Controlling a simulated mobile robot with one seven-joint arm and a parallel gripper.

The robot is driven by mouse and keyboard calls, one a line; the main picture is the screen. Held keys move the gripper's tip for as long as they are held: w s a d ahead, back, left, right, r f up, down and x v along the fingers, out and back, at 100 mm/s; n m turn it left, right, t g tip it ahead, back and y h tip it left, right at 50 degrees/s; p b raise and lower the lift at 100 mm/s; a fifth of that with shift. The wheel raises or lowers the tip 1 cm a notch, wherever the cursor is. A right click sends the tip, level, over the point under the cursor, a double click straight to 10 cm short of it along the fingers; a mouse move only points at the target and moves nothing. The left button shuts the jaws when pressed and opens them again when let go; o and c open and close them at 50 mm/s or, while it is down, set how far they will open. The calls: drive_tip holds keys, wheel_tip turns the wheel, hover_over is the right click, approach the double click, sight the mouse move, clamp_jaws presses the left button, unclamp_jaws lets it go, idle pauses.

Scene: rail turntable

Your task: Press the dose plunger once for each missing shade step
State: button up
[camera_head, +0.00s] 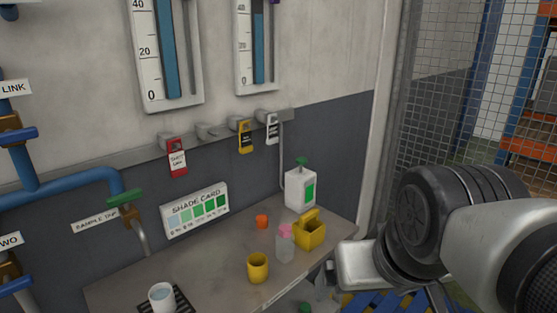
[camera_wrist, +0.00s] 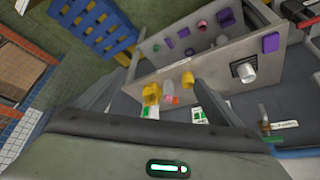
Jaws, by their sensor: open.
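The white dose bottle (camera_head: 300,190) with a green plunger on top and a green label stands upright at the back right of the bench; it also shows in the wrist view (camera_wrist: 150,112). The shade card (camera_head: 195,211), a row of patches from pale blue to dark green, is on the wall behind the bench; its numbers are too small to read. A white cup (camera_head: 162,298) of pale bluish liquid stands on a black grate at the front left; it shows in the wrist view (camera_wrist: 246,74). My gripper (camera_wrist: 166,70) is open and empty, apart from the bottle.
The sample tap (camera_head: 127,198) is at left. A mesh fence (camera_head: 450,100) rises at right. The bench's middle is clear.

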clamp_jaws()
idle(0.6)
idle(1.2)
